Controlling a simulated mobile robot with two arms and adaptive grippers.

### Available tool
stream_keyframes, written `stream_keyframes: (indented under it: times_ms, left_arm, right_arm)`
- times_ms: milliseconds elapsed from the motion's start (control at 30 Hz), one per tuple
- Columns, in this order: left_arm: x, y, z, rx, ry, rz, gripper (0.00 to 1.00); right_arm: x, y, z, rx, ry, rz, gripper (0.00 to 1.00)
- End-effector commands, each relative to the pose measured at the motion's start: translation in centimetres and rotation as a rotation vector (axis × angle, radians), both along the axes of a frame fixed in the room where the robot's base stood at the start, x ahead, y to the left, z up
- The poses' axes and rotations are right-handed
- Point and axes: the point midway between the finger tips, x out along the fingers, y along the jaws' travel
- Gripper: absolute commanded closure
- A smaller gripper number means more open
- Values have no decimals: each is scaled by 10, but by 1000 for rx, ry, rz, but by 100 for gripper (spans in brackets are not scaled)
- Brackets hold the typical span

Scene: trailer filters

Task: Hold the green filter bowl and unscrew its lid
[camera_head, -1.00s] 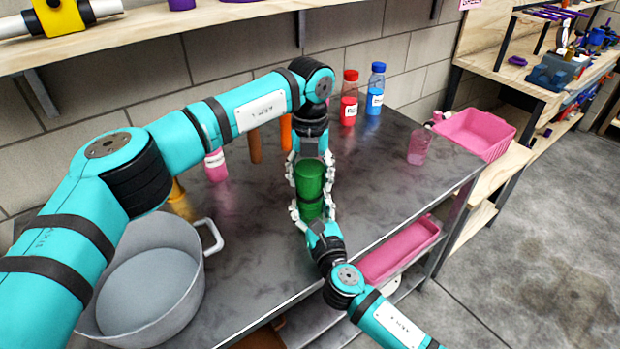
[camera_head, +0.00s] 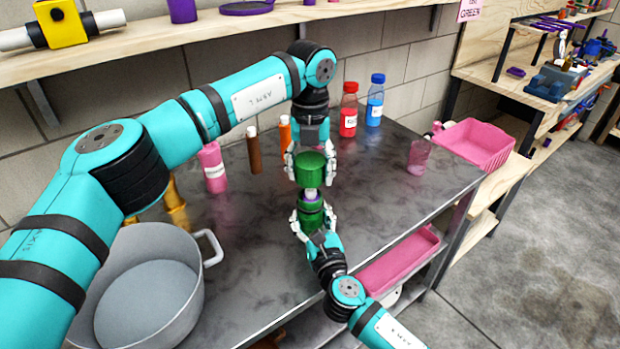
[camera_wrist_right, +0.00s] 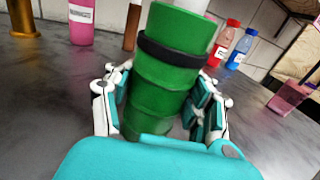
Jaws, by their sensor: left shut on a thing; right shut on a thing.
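The green lid (camera_head: 309,172) is in my left gripper (camera_head: 310,165), which is shut on it from above. The green filter bowl (camera_head: 311,218) is below it in my right gripper (camera_head: 312,212), shut around its sides. Lid and bowl are apart, and a small pale and purple piece (camera_head: 310,194) shows in the gap between them. In the right wrist view the bowl (camera_wrist_right: 160,85) stands slightly tilted between the fingers, with a black ring (camera_wrist_right: 174,50) near its top. A white part (camera_wrist_right: 190,4) rises from its mouth. The lid is out of that view.
Both parts are above the dark metal table. A grey pot (camera_head: 150,290) stands at the left. A pink bottle (camera_head: 212,168), brown bottle (camera_head: 254,150), red bottle (camera_head: 349,110) and blue bottle (camera_head: 375,100) stand behind. A pink bin (camera_head: 475,143) is at the right.

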Motion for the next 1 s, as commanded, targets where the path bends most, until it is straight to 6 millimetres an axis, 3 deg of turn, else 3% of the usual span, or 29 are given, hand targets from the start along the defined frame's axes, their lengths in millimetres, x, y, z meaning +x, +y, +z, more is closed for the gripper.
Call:
stream_keyframes:
  times_ms: [167,200,400,767,1000]
  left_arm:
    - [0,0,0,0,2,0,81]
    - [0,0,0,0,1,0,81]
    - [0,0,0,1,1,0,81]
    - [0,0,0,1,2,0,81]
    - [0,0,0,1,1,0,81]
  right_arm:
    - [0,0,-1,-1,1,-1,100]
    - [0,0,-1,-1,1,-1,45]
    - [0,0,0,0,0,0,19]
    - [-5,-2,0,0,0,1,18]
    - [-46,-14,-2,-1,3,1,18]
